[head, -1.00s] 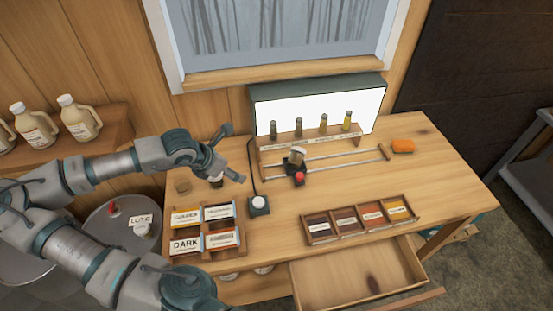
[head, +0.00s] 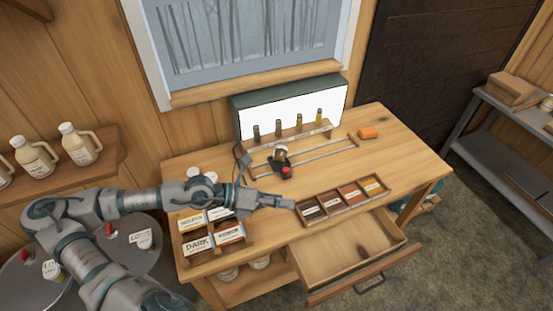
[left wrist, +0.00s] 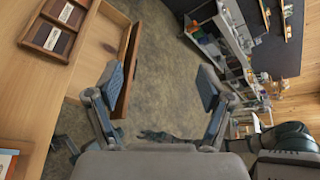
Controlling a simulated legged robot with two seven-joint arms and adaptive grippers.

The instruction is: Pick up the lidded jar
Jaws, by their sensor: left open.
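Two white round tops, which look like jar lids (head: 194,172), show behind my left forearm at the table's left side; their lower parts are hidden. A small amber jar (head: 280,153) stands on the dark carriage of the slide rail, beside a red knob. I cannot tell which of these is the lidded jar. My left gripper (head: 268,182) is open and empty above the table, left of the label tray. In the left wrist view its fingers (left wrist: 160,88) are spread, with only the floor and drawer beyond, and no jar between them.
The wooden drawer (head: 345,250) stands open at the table front. A tray of labelled blocks (head: 342,200) and a rack of cards (head: 211,232) lie on the table. The lit box (head: 293,103) with several vials stands behind. The table's right end is mostly clear.

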